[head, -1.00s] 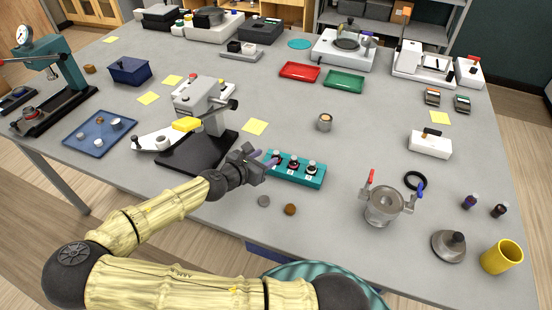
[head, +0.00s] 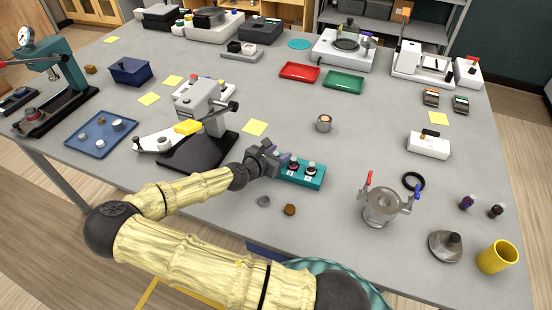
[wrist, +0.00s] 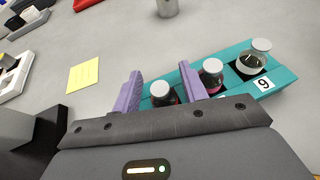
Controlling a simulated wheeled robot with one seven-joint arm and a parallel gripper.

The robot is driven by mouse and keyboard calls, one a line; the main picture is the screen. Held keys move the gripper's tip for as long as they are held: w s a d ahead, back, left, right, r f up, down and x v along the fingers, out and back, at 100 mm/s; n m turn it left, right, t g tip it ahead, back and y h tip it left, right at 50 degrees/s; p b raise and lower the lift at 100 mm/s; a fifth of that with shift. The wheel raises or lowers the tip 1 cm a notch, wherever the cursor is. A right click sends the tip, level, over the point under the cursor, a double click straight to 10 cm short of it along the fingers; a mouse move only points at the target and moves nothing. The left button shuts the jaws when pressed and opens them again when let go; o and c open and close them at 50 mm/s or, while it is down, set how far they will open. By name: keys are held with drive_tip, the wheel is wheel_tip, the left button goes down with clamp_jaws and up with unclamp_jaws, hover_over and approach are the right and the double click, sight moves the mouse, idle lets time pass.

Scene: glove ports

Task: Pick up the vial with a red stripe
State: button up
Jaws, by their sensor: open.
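A teal rack (head: 314,183) stands upright near the table's front middle and holds white-capped vials. In the wrist view, the rack (wrist: 228,53) shows three vials. The nearest vial (wrist: 161,91) has red just below its cap and sits between my fingers. The middle vial (wrist: 211,72) also shows reddish colour. The far vial (wrist: 252,60) looks clear with dark contents, by a number label. My gripper (wrist: 160,76) is open, its purple fingers on either side of the nearest vial. In the head view my gripper (head: 279,160) covers the rack's left end. My gripper hides the lower vial bodies, so I cannot confirm a stripe.
Two dark vials (head: 467,202) (head: 496,210) stand at the right. A metal pot (head: 382,207) with red and blue clamps stands right of the rack. A grey and black microscope-like device (head: 200,130) is close left. A metal cup (head: 324,123) stands behind the rack.

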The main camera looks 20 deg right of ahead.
drive_tip(key=shift+w+d+f, duration=0.2)
drive_tip(key=shift+d, duration=0.15)
clamp_jaws()
